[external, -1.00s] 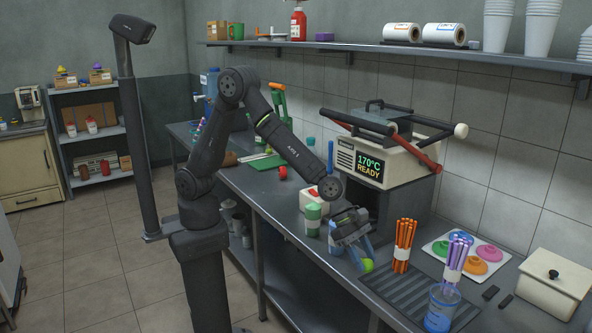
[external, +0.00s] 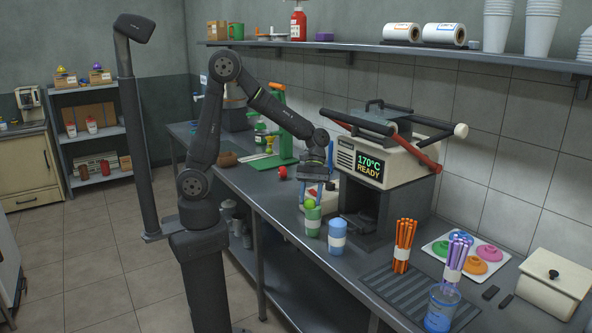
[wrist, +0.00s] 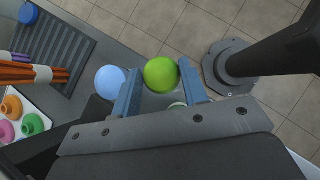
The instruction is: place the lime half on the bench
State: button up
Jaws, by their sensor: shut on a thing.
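The lime half (external: 309,204) is a small bright green rounded piece; it also shows in the wrist view (wrist: 161,74). My gripper (external: 315,200) is shut on it, with blue fingers on either side of the lime half in the wrist view (wrist: 161,90). In the external view the gripper points down and the lime half appears just above or in front of the green cup stack (external: 312,222); I cannot tell the exact gap. The grey metal bench (external: 290,200) runs below.
The blue cup stack (external: 337,236) stands right of the green one. The press with its 170°C display (external: 369,167) stands behind. A red round object (external: 282,172) is on the bench to the left.

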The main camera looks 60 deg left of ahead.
jog(key=w+a+m+g+y, duration=0.1)
jog(key=w+a+m+y, duration=0.45)
jog(key=a, duration=1.05)
jog(key=w+a+m+g+y, duration=0.15)
jog(key=w+a+m, duration=0.45)
jog(key=w+a, duration=0.65)
jog(key=s+a+r+m+t+y, duration=0.2)
jog(key=a+m, duration=0.3)
jog(key=a, duration=0.9)
jog(key=s+a+r+m+t+y, duration=0.1)
jog(key=a+m+t+y, duration=0.3)
jog(key=a, duration=0.9)
jog(key=s+a+r+m+t, duration=0.15)
jog(key=a+m, duration=0.35)
jog(key=a, duration=0.9)
jog(key=m+t, duration=0.2)
jog(key=m, duration=0.1)
send_over(241, 156)
jog(key=d, duration=0.3)
notch_tip(241, 156, down, 11)
jog(key=f, duration=0.9)
jog(key=shift+s+f, duration=0.25)
jog(key=shift+s, duration=0.05)
jog(key=shift+f, duration=0.1)
